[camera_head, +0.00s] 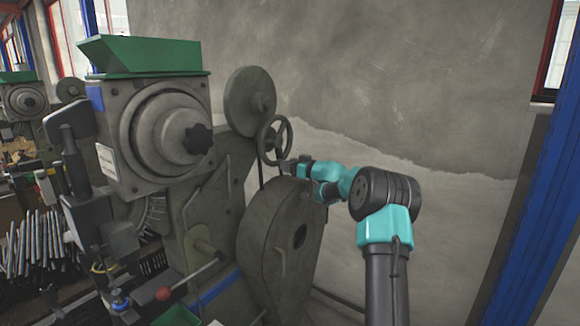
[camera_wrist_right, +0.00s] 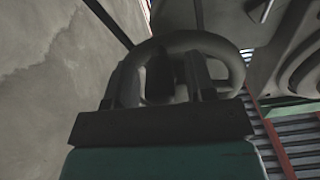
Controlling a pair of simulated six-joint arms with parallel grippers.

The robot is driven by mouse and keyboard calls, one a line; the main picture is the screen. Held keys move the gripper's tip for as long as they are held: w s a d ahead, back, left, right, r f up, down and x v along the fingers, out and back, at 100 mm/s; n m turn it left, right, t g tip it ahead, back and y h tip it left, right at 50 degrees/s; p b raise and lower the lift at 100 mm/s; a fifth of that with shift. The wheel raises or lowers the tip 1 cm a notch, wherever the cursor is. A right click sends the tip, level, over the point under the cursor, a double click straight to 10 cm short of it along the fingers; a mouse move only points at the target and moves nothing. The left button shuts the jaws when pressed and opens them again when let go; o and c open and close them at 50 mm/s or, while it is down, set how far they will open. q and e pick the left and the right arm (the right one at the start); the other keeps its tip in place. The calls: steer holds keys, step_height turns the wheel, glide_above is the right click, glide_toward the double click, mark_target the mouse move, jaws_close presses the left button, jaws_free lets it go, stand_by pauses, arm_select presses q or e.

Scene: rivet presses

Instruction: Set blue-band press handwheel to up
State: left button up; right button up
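The press (camera_head: 155,140) with a blue band (camera_head: 215,291) low on its body fills the left and middle of the head view. Its grey spoked handwheel (camera_head: 286,134) stands upright on the right side. My right gripper (camera_head: 284,164) is at the wheel's lower rim. In the right wrist view the gripper's two fingers (camera_wrist_right: 163,80) stand apart, with the round wheel rim (camera_wrist_right: 235,62) just beyond or between them. A dark piece shows between the fingers; I cannot tell whether they touch the rim. My left gripper is not in view.
A large grey disc (camera_head: 250,100) is above the handwheel and a rounded guard (camera_head: 262,245) below it. A lever with a red knob (camera_head: 164,294) sticks out low in front. A second press (camera_head: 24,100) stands at far left. Bare wall is behind my right arm.

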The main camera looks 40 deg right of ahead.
mark_target(273, 164)
jaws_close()
stand_by(0.5)
steer(key=shift+s+a+m, duration=0.25)
steer(key=shift+a+m, duration=0.9)
steer(key=shift+m, duration=0.35)
steer(key=shift+s+a+r+m, duration=0.15)
steer(key=shift+a+r+m, duration=0.1)
steer(key=shift+a+m, duration=0.6)
steer(key=shift+s+a+r+m, duration=0.1)
steer(key=shift+a+r+m, duration=0.15)
steer(key=shift+a+m, duration=0.6)
steer(key=shift+d+m, duration=0.3)
steer(key=shift+o, duration=0.3)
jaws_free()
steer(key=shift+s, duration=0.1)
